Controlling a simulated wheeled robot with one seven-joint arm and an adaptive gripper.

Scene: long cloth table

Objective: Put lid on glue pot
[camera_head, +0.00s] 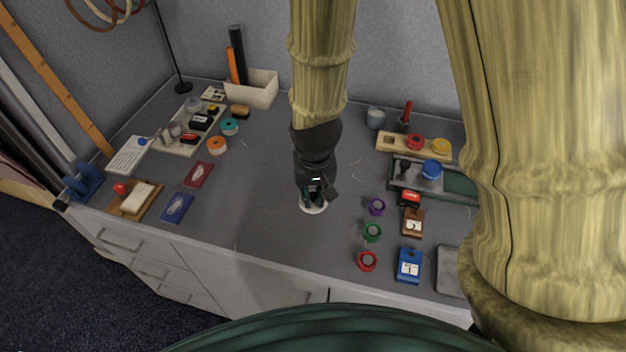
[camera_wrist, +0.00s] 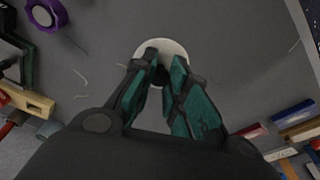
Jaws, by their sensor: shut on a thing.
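My gripper (camera_head: 314,192) points down over the middle of the table, its fingers closed on the dark middle of a round white disc, which looks like the lid (camera_head: 313,209). In the wrist view, my gripper (camera_wrist: 161,72) has its teal fingertips on either side of a small dark knob, with the pale lid (camera_wrist: 176,47) spread around it. The fingers partly hide the lid, and I cannot tell whether it touches the table. A grey-blue round pot (camera_head: 376,118), perhaps the glue pot, stands upright at the back, right of my arm.
Purple (camera_head: 376,207), green (camera_head: 372,232) and red (camera_head: 367,261) rings lie right of my gripper, beside stamp-like blocks. A wooden holder (camera_head: 386,143) stands in front of the grey-blue pot. Pads, tape rolls and a white bin (camera_head: 257,91) fill the left side. The grey cloth around the lid is mostly clear.

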